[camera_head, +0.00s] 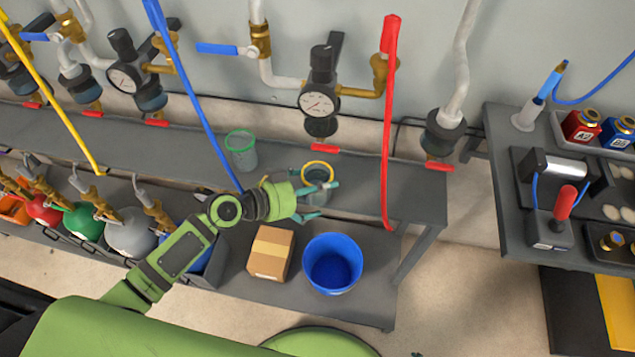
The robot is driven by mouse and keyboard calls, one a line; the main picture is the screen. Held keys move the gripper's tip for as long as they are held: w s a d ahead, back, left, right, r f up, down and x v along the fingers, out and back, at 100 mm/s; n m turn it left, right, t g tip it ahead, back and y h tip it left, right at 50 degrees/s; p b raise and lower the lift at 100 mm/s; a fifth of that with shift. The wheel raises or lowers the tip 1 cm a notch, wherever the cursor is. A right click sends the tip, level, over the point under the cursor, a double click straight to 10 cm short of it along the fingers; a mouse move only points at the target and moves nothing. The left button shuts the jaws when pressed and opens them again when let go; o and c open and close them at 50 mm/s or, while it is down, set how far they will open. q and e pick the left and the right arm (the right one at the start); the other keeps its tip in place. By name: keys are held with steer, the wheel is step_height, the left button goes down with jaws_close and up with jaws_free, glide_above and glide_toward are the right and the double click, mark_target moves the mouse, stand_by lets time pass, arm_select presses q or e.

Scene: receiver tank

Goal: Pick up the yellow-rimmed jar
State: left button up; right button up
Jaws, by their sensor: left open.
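The yellow-rimmed jar (318,172) is a clear jar standing upright on the grey bench shelf, near its right part. My left gripper (318,201) is open, with its teal fingers at the near side of the jar. One finger reaches along the jar's front and the other lies nearer to me. The gripper partly hides the jar's lower part, and I cannot tell whether a finger touches it. My right gripper is not in view.
A green-rimmed jar (242,152) stands left of the yellow-rimmed one. A red hose (387,130) hangs to the right and a blue hose (190,90) to the left. Below are a cardboard box (270,252) and a blue bucket (332,264). Gauges line the wall.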

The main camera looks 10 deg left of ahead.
arm_select(q)
steer(key=shift+w+d+f, duration=0.15)
steer(key=shift+w+d, duration=0.05)
steer(key=shift+d, duration=0.05)
steer(key=c, duration=1.2)
steer(key=shift+c, duration=0.4)
